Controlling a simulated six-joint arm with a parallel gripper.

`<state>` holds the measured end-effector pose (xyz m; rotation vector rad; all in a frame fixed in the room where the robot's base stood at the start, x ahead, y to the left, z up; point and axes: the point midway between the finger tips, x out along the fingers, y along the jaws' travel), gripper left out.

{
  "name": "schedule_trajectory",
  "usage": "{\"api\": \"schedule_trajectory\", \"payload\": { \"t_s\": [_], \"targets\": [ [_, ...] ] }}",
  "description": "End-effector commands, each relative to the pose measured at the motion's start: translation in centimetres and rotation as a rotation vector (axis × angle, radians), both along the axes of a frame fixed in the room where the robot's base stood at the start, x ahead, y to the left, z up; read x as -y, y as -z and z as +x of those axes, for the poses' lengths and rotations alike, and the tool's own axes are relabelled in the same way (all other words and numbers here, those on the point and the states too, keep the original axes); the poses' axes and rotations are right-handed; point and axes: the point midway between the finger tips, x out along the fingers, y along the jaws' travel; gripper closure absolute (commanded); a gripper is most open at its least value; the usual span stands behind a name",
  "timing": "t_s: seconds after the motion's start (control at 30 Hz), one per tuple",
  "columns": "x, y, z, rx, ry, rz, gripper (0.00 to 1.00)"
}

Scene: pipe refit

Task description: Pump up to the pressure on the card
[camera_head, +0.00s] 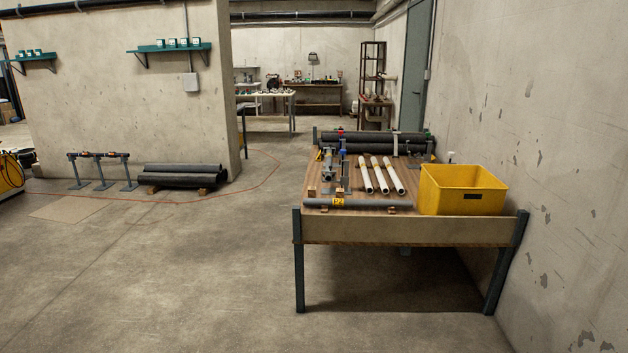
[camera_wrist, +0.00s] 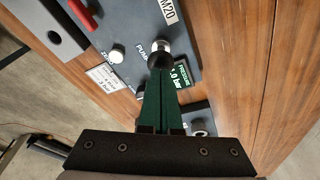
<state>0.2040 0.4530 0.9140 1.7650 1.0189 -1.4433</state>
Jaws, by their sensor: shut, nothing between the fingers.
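In the wrist view a dark grey panel (camera_wrist: 119,28) lies on a wooden tabletop. A pump knob (camera_wrist: 160,56), black with a bright metal stem, stands beside the printed word PUMP. My gripper (camera_wrist: 160,72) is shut with nothing between its green fingers. The fingertips are at the pump knob; whether they touch it I cannot tell. A green pressure card (camera_wrist: 182,76) to the right of the fingers seems to read 1.0 bar; the fingers may cover part of it. A white printed card (camera_wrist: 105,77) lies to the left, its text too small to read. No gauge reading shows clearly.
A small silver knob (camera_wrist: 117,53) is left of the pump knob, and another fitting (camera_wrist: 199,127) is at lower right. In the head view the workbench (camera_head: 395,231) holds white pipes (camera_head: 381,175), a grey pipe (camera_head: 375,203) and a yellow crate (camera_head: 450,190). A concrete wall is at right.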

Motion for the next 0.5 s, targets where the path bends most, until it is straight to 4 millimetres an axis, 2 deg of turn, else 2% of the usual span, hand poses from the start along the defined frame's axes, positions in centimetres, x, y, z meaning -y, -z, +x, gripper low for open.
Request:
{"api": "schedule_trajectory", "payload": {
  "t_s": [0.5],
  "targets": [
    [0.0,2.7,0.0,0.000,0.000,-0.001,1.00]
  ]
}}
